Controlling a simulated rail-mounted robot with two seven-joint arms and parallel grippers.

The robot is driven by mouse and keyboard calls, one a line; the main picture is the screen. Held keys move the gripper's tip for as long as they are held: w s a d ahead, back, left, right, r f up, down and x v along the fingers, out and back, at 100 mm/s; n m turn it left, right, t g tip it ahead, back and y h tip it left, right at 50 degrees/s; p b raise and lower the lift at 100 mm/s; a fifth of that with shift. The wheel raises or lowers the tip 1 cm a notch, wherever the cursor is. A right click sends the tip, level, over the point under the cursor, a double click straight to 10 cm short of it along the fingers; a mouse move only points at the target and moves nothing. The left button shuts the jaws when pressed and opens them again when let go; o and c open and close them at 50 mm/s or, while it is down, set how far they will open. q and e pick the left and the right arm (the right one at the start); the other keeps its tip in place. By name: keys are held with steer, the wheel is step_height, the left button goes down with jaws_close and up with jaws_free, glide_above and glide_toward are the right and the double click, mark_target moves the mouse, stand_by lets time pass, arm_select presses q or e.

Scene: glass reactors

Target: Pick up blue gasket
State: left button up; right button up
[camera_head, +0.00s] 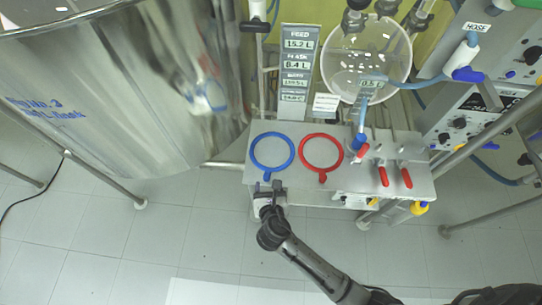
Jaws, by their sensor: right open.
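The blue gasket (254,152) is a ring lying flat on the grey shelf (257,128), with a small tab on its near side. My right gripper (268,187) is at the shelf's front edge, just below the blue gasket's tab in the picture. It is open, and the tab shows close to its fingertips. I cannot tell whether the tab lies between the fingers. My left gripper is not in view.
A red ring (304,165) lies right of the blue gasket. Red-handled valves (383,176) stand farther right on the shelf. A large metal tank (120,90) fills the left. A clear round vessel (345,62) hangs behind the shelf.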

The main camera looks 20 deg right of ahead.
mark_target(267, 176)
steer(key=b+x, duration=0.1)
steer(key=x, duration=0.3)
steer(key=shift+w+f, duration=0.1)
steer(key=shift+w, duration=0.25)
steer(key=shift+w+d, duration=0.1)
steer(key=shift+w, duration=0.05)
steer(key=c, duration=1)
steer(key=shift+c, duration=0.2)
